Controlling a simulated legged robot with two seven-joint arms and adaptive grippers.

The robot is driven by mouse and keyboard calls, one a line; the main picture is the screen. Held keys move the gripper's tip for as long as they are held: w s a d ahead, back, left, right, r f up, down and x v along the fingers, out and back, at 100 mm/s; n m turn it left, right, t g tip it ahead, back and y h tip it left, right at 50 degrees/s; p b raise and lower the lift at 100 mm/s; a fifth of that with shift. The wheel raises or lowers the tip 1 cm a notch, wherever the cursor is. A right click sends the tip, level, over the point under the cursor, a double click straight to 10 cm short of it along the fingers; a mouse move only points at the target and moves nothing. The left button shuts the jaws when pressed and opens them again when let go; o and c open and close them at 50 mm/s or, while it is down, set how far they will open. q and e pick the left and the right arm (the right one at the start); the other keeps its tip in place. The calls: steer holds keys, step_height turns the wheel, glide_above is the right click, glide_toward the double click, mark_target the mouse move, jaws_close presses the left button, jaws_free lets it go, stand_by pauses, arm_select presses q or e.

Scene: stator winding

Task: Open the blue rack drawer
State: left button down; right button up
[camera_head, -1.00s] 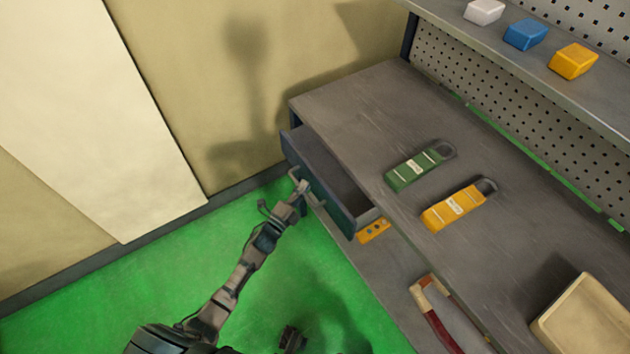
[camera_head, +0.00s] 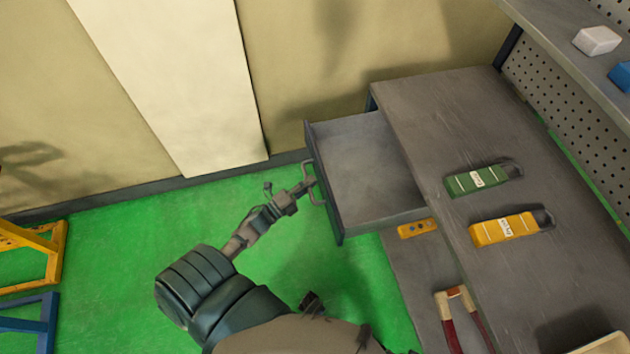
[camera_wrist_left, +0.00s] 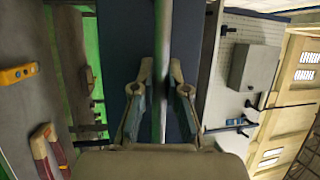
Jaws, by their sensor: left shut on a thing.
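The blue rack drawer (camera_head: 367,172) is pulled well out from under the grey worktop in the head view, and its grey inside looks empty. Its handle (camera_head: 315,184) is a bar on the front face. My left gripper (camera_head: 308,186) is shut on this handle. In the left wrist view the fingers (camera_wrist_left: 162,100) stand on either side of the pale handle bar (camera_wrist_left: 163,60), in front of the dark blue drawer front (camera_wrist_left: 125,50). My right gripper cannot be made out.
A green tool (camera_head: 482,179) and a yellow tool (camera_head: 508,228) lie on the worktop (camera_head: 440,115). A small yellow-orange object (camera_head: 417,228) and a red-handled tool (camera_head: 462,318) lie on the shelf below. Green floor (camera_head: 130,240) is clear left of the drawer.

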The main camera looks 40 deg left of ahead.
arm_select(q)
steer(key=shift+s+f, duration=0.1)
steer(key=shift+f, duration=0.25)
steer(key=c, duration=1.2)
jaws_free()
steer(key=shift+r, duration=0.1)
steer(key=v, duration=1.2)
